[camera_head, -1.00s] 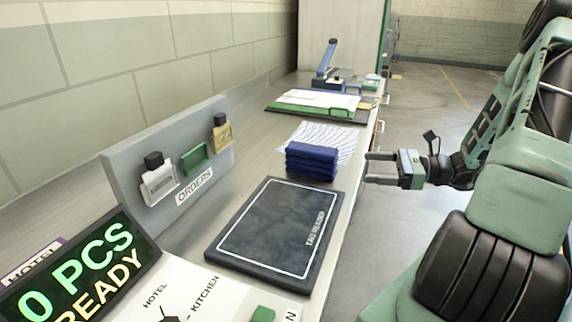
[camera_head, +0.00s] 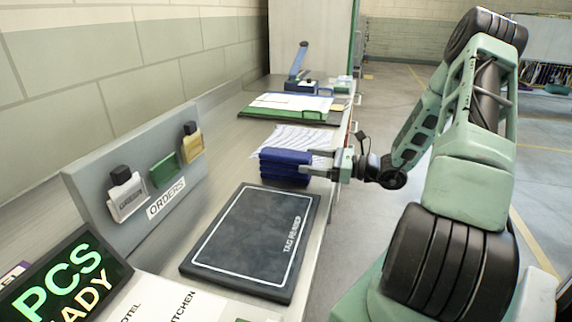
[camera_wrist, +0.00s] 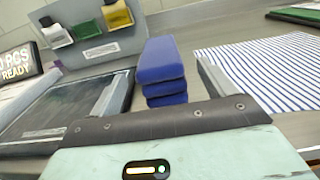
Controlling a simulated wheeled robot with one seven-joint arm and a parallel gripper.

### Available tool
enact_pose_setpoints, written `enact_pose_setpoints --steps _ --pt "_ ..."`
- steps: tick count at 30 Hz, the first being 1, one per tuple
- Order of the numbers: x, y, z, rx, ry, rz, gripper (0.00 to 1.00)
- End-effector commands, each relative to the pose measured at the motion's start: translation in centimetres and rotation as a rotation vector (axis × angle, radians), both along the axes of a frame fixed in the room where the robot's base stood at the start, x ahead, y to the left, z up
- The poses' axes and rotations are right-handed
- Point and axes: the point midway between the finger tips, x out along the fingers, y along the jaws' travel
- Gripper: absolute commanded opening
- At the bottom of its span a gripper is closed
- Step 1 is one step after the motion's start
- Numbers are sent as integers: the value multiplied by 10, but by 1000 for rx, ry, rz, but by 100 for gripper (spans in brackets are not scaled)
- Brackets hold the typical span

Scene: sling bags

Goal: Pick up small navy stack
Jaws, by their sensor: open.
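The small navy stack (camera_head: 284,168) is several folded dark blue pieces lying one on another on the metal counter, just beyond the tag reader pad. In the wrist view my gripper (camera_wrist: 160,90) has one finger on each side of the stack, with a gap visible on the right. Whether either finger touches the stack I cannot tell.
The dark tag reader pad (camera_head: 252,240) lies nearer on the counter. A striped cloth (camera_head: 300,139) lies just behind the stack. The grey orders board (camera_head: 140,175) stands at left. A green and white pile (camera_head: 290,105) and a blue-handled device (camera_head: 299,70) are farther back.

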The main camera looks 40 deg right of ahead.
Motion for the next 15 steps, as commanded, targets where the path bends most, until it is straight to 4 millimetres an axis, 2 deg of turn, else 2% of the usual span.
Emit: enact_pose_setpoints --steps 10,15 --pt "37 20 4 0 -2 3 82" --pt "47 26 3 1 -1 1 82"
